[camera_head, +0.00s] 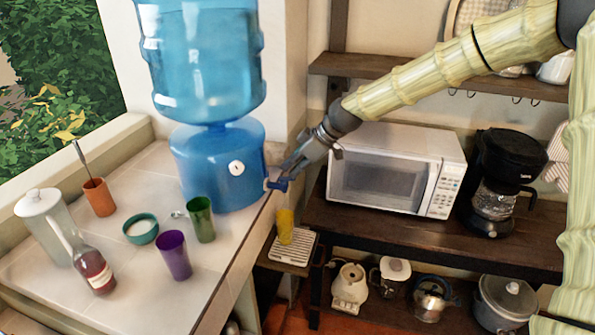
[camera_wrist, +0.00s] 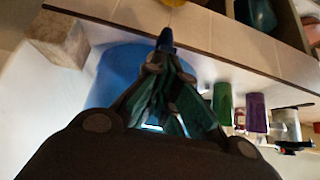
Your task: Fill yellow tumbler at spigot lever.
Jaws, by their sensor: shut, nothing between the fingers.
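The yellow tumbler (camera_head: 285,226) stands upright on a slatted drip tray (camera_head: 290,250) below the blue spigot (camera_head: 277,184); I cannot tell what is inside it. The spigot sticks out from the lower right of the blue water dispenser (camera_head: 213,165). My gripper (camera_head: 285,172) is shut and empty, with its fingertips at the spigot, just above it. In the wrist view, the fingertips (camera_wrist: 165,66) come together right beside the dark blue spigot lever (camera_wrist: 166,40). I cannot tell whether they touch it or whether the lever is pressed.
A purple cup (camera_head: 173,256), a green cup (camera_head: 201,220), a teal bowl (camera_head: 141,229) and a bottle (camera_head: 93,267) stand on the tiled counter (camera_head: 130,300). A white microwave (camera_head: 397,170) and a black coffee maker (camera_head: 500,180) stand on the wooden shelf to the right.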

